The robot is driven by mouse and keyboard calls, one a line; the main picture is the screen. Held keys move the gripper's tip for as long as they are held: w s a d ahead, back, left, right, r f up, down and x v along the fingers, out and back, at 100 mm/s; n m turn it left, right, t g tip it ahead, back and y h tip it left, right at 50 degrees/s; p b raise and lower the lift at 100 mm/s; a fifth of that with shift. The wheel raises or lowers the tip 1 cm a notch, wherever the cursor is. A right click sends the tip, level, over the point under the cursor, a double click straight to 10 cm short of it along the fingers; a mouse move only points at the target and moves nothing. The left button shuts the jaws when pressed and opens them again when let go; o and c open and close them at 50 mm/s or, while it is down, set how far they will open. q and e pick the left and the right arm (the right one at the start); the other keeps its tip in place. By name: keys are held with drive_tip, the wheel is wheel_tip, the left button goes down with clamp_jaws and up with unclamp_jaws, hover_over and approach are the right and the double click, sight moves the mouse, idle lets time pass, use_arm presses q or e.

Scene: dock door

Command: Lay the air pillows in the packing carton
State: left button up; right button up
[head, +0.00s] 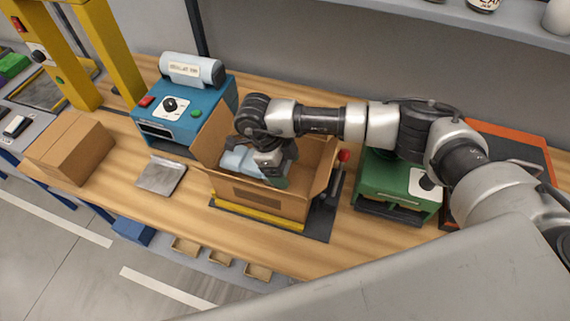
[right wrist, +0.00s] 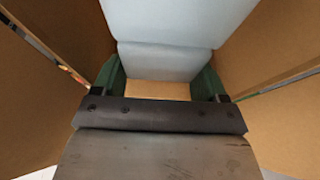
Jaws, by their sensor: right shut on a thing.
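The open packing carton (head: 262,199) stands on the bench with its flaps up. Pale blue air pillows (head: 236,158) show inside it, partly hidden by my right arm. My right gripper (head: 274,172) reaches down into the carton. In the right wrist view its green fingers (right wrist: 160,82) are shut on a pale blue air pillow (right wrist: 165,60), with carton walls on both sides. A second pale blue section (right wrist: 175,20) lies directly against it. Whether the held pillow touches the carton floor cannot be told. My left gripper is not in view.
A blue machine (head: 183,116) with a pale roll (head: 191,70) on top stands behind left of the carton. A closed carton (head: 70,148) and a metal plate (head: 161,175) are at left. A green machine (head: 397,187) and a red-knobbed lever (head: 343,156) are at right.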

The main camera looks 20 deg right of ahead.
drive_tip(key=shift+f, duration=0.45)
drive_tip(key=shift+f+b, duration=0.45)
drive_tip(key=shift+b, duration=0.25)
drive_tip(key=o, duration=1)
drive_tip(key=shift+r, duration=0.1)
drive_tip(key=shift+r, duration=0.1)
